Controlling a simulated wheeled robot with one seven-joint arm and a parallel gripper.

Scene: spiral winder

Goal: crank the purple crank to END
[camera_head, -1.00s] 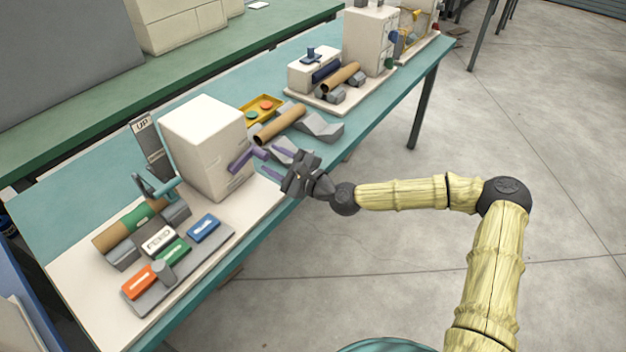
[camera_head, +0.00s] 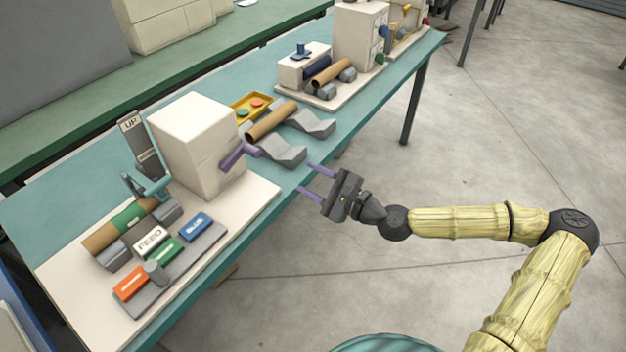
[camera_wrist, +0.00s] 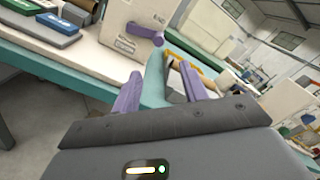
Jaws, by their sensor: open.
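The purple crank (camera_head: 238,154) sticks out from the right-hand face of a white box (camera_head: 193,150) on the near winder. It also shows in the wrist view (camera_wrist: 147,34), where its handle end points toward the right, beyond my fingers. My gripper (camera_head: 314,181) is open and empty, with two purple fingers apart. It is to the right of the crank and clear of it, just off the table's front edge.
Orange, green and blue buttons and a FEED label (camera_head: 150,240) sit at the front left of the winder. A grey cradle (camera_head: 282,152) and a brown tube (camera_head: 271,121) lie behind the crank. A second winder (camera_head: 360,40) stands farther along the teal table. The floor in front is clear.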

